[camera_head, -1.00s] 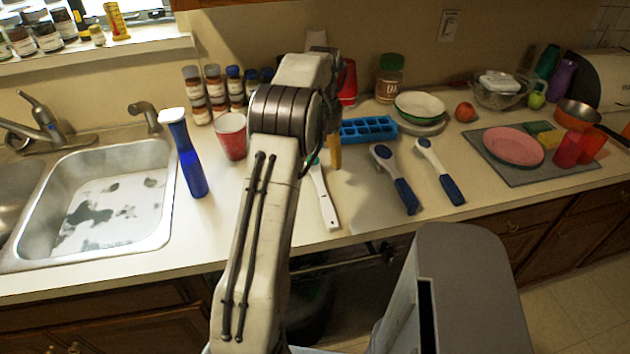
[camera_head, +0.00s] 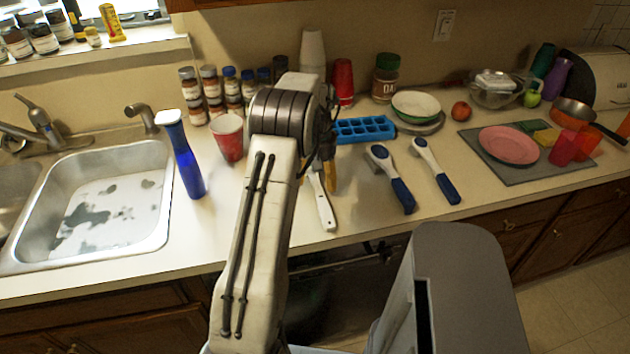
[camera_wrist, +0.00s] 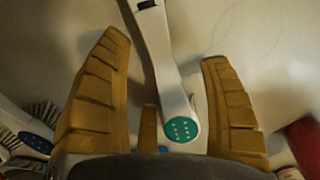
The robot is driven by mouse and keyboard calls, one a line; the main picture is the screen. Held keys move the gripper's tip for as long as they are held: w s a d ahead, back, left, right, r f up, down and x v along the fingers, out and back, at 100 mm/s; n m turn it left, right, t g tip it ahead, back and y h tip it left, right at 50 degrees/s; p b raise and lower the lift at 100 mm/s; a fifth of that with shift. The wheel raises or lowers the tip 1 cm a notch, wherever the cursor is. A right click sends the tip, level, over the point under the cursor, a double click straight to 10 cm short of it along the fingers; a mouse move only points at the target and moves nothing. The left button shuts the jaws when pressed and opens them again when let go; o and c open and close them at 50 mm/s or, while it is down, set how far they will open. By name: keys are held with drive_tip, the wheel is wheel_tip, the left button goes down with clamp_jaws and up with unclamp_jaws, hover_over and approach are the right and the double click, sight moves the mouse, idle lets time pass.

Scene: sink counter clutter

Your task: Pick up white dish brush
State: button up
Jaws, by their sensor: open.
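The white dish brush (camera_head: 325,208) lies on the counter near its front edge, its handle pointing toward me; its upper part is hidden behind my arm in the head view. In the wrist view the white brush (camera_wrist: 165,62) runs between the fingers, with a teal dotted disc on its near end. My gripper (camera_wrist: 166,50) is open, with one yellow-brown finger on each side of the brush and gaps between. In the head view my gripper (camera_head: 318,182) is low over the brush. I cannot tell how high the fingertips are above the counter.
Two blue-handled brushes (camera_head: 391,180) (camera_head: 435,172) lie to the right. A blue ice tray (camera_head: 364,130) is behind. A white cup (camera_head: 313,48) stands at the back.

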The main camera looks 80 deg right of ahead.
drive_tip(key=c, duration=1.3)
